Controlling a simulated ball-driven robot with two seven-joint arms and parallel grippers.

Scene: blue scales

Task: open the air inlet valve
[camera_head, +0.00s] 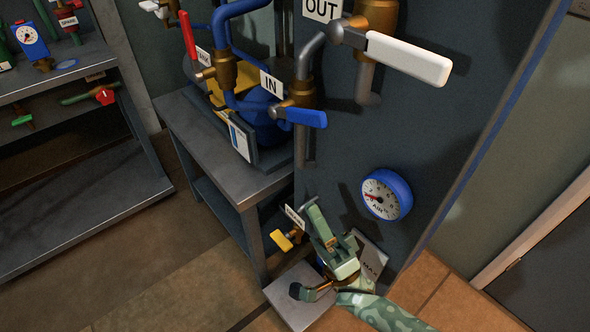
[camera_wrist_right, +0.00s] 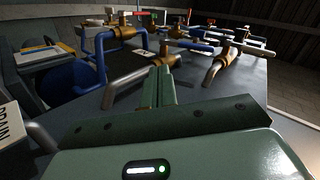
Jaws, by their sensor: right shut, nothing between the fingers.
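A valve with a blue lever (camera_head: 305,117) and brass body sits on the pipe beside the IN label (camera_head: 271,83) in the head view. A larger valve with a white lever (camera_head: 408,58) is by the OUT label (camera_head: 321,9). The round blue AIR gauge (camera_head: 387,194) is on the dark panel below. My right gripper (camera_head: 316,212) is low before the panel, left of the gauge, shut and empty. In the wrist view its fingers (camera_wrist_right: 161,76) are together, with pipes and valves beyond. My left gripper is not in view.
A yellow-handled valve (camera_head: 283,240) is close left of my right gripper. A grey bench (camera_head: 222,172) holds a blue pump and a valve with a red lever (camera_head: 187,34). A shelf (camera_head: 80,200) stands at the left. The wrist view shows a DRAIN label (camera_wrist_right: 12,135).

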